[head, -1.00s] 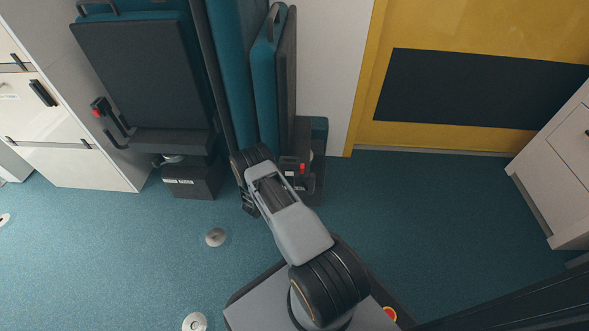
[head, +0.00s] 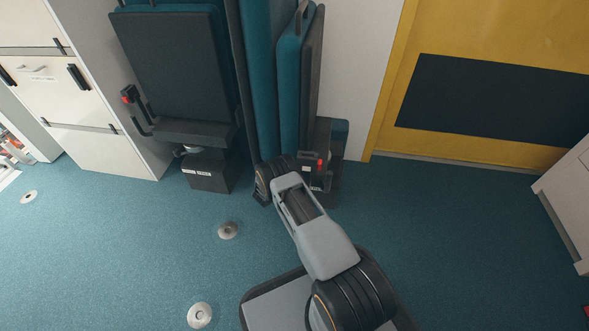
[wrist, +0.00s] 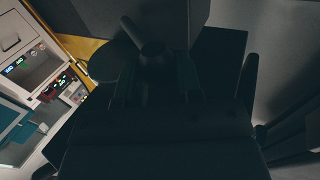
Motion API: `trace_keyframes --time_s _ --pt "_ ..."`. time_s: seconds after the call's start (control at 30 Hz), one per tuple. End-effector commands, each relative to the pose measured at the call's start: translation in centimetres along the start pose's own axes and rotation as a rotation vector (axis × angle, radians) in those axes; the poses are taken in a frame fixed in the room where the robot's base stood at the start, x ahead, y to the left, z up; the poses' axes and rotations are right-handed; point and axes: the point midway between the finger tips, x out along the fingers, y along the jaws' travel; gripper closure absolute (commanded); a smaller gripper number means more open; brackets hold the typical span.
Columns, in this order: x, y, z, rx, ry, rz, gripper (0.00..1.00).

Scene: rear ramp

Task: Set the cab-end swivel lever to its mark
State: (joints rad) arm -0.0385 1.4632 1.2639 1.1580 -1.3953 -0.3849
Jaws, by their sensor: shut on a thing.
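In the head view my arm reaches to the base of the folded teal seat in the middle, and its wrist hides the jaws. In the wrist view my gripper (wrist: 152,72) is very dark and shut on a dark lever with a rounded end (wrist: 152,48), which I take to be the swivel lever. The lever's mark cannot be made out. A red-tipped part (head: 320,165) shows on the middle seat's base, just right of my wrist. Another red-tipped handle (head: 127,97) is on the left seat (head: 172,62).
White cabinets (head: 85,100) stand at left and a white drawer unit (head: 568,205) at right. A yellow door (head: 480,145) with a dark panel is at the back. Round metal floor fittings (head: 228,230) dot the blue floor. The floor right of my arm is clear.

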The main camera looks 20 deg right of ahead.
Motion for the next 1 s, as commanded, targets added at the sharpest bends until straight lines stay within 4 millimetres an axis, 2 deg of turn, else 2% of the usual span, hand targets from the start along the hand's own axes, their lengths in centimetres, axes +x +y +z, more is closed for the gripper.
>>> trace_keyframes --time_s 0.03,0.1,0.13,0.37,0.6,0.73,0.87,1.0 --pt "0.1 -0.9 -0.4 0.014 0.002 -0.023 1.00" --pt "0.1 -0.9 -0.5 0.015 0.002 -0.022 1.00" --pt "0.1 -0.9 -0.5 0.015 0.002 -0.022 0.65" --pt "0.3 -0.7 -0.5 0.014 0.003 -0.016 0.43" --pt "0.3 -0.4 -0.3 0.010 0.002 -0.010 0.41" --pt "-0.5 -0.4 -0.4 0.009 0.001 -0.012 0.41" --pt "-2.5 -0.4 -0.6 0.006 0.000 -0.014 0.41" --pt "-5.5 -0.5 -0.6 0.007 0.001 -0.017 0.41"
